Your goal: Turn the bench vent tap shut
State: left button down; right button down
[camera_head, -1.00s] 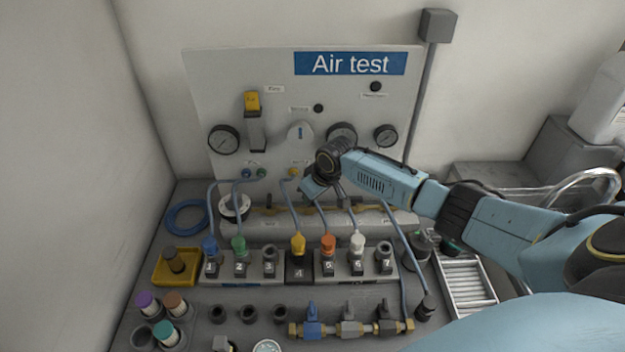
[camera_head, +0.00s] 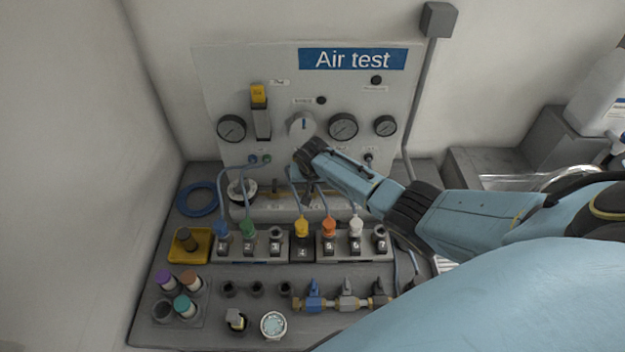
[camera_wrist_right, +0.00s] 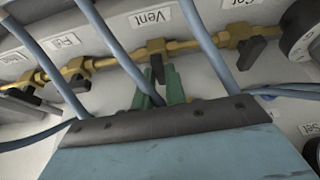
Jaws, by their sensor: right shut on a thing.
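The vent tap has a brass body (camera_wrist_right: 156,46) under a "Vent" label (camera_wrist_right: 150,18) in the right wrist view. Its black handle (camera_wrist_right: 157,70) points away from the brass pipe, roughly crosswise to it. My right gripper (camera_wrist_right: 167,84), with green fingers, is shut on that handle; the wrist housing hides part of the fingers. In the head view my right gripper (camera_head: 306,186) is at the brass pipe low on the Air test panel, and my arm hides the vent tap there. My left gripper is in neither current view.
Blue hoses (camera_wrist_right: 110,48) cross close around my right gripper. Other black-handled taps (camera_wrist_right: 250,50) sit along the same pipe. A numbered block row (camera_head: 262,246) with coloured plugs stands just in front, and a blue-handled valve (camera_head: 314,291) nearer. Gauges (camera_head: 343,127) are above.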

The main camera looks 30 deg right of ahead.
dwell(0.6)
jog(key=c, duration=1.4)
grip_release()
jog(key=shift+c, duration=0.2)
jog(key=shift+s+a+r, duration=0.1)
jog(key=shift+a+r, duration=0.05)
jog(key=shift+r, duration=0.35)
jog(key=v, duration=1.2)
jog(key=shift+p, duration=0.45)
jog(key=shift+s+a+r, duration=0.1)
jog(key=shift+a+r, duration=0.05)
